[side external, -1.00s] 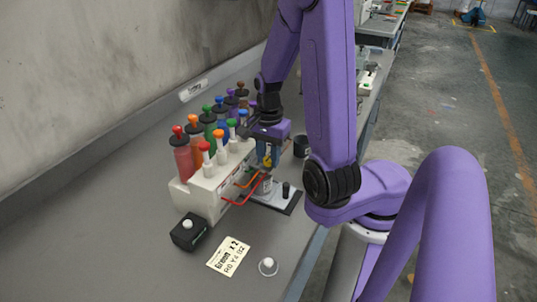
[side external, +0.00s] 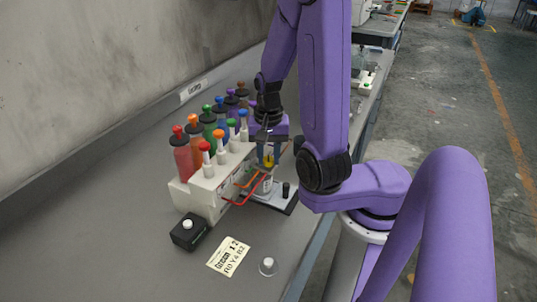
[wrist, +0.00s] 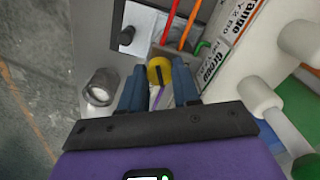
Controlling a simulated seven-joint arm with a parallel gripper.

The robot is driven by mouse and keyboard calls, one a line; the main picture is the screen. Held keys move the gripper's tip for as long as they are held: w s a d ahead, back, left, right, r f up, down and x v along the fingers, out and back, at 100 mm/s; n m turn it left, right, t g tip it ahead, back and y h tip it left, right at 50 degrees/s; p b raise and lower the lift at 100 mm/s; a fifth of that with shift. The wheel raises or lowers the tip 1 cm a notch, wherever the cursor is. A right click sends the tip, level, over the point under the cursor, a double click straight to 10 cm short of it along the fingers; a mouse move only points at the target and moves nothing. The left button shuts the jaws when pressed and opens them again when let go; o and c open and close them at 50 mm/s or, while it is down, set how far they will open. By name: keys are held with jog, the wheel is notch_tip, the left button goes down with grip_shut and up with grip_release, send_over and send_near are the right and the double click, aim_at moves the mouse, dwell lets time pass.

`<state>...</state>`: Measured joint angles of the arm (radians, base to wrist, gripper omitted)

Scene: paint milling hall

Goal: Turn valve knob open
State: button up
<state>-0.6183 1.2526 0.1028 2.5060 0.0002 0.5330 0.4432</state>
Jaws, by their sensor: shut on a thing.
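My gripper (side external: 268,160) points down at the front of the white dispenser (side external: 204,190). In the wrist view, its fingertips (wrist: 159,80) are shut on a round yellow knob (wrist: 159,70) with a dark centre. The yellow knob also shows low between the fingers in the side view (side external: 268,163). Whether it is turned open cannot be told. White posts with red, orange, green and blue tops stand along the dispenser, such as the red-topped post (side external: 206,157). A clear vial (side external: 266,186) stands below the gripper, partly hidden.
Red (side external: 243,192) and orange tubes run from the dispenser close to my fingers. A plate with a black knob (side external: 286,190) lies beneath. Colour-capped bottles (side external: 183,157) stand behind. A black box (side external: 188,233), a card (side external: 229,256) and a small clear piece (side external: 268,266) lie in front.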

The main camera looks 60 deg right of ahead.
aim_at(268, 158)
jog(key=n, duration=0.6)
jog(key=shift+n, duration=0.3)
jog(key=n, duration=0.5)
jog(key=shift+n, duration=0.3)
jog(key=o, duration=1.1)
jog(key=shift+c, duration=0.2)
notch_tip(268, 158, up, 18)
jog(key=shift+f, duration=0.25)
